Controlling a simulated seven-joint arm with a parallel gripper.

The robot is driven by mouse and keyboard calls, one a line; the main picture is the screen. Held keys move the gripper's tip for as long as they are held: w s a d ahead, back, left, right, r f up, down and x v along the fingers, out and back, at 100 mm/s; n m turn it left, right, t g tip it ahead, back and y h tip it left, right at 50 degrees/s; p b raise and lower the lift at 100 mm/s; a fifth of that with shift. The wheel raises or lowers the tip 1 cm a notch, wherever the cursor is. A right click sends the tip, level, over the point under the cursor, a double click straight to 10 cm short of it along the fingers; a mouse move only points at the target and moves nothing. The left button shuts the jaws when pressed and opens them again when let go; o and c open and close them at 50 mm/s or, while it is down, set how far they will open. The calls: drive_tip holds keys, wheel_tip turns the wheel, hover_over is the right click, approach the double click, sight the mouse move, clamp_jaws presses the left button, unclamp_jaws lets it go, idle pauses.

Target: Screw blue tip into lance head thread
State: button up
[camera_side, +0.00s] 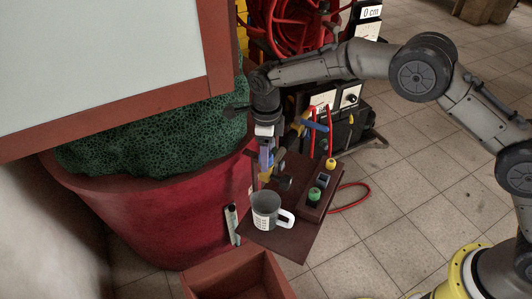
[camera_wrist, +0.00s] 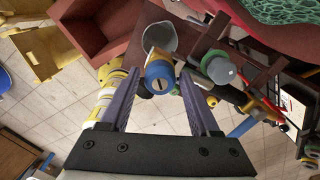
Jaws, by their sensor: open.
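The blue tip (camera_wrist: 160,78), a round blue piece with a slot in its face, sits between my gripper's fingers in the wrist view. A gold-orange part shows right behind it; I cannot tell whether the two are threaded together. My gripper (camera_wrist: 159,90) is open, with a purple-grey finger on either side of the tip and gaps visible. In the side view my gripper (camera_side: 265,160) points down above the small brown table, beside a blue and gold piece (camera_side: 280,154). Which part is the lance head thread is unclear.
A grey mug (camera_side: 265,212) stands on the brown table (camera_side: 283,240). A brown block (camera_side: 310,207) there carries a green cap (camera_side: 314,194) and a yellow one (camera_side: 331,163). A red planter (camera_side: 160,220) stands left, an empty brown crate (camera_side: 235,272) in front. Red hose lies right.

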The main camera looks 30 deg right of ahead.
drive_tip(key=shift+n, duration=0.8)
drive_tip(key=shift+n, duration=0.9)
drive_tip(key=shift+n, duration=0.9)
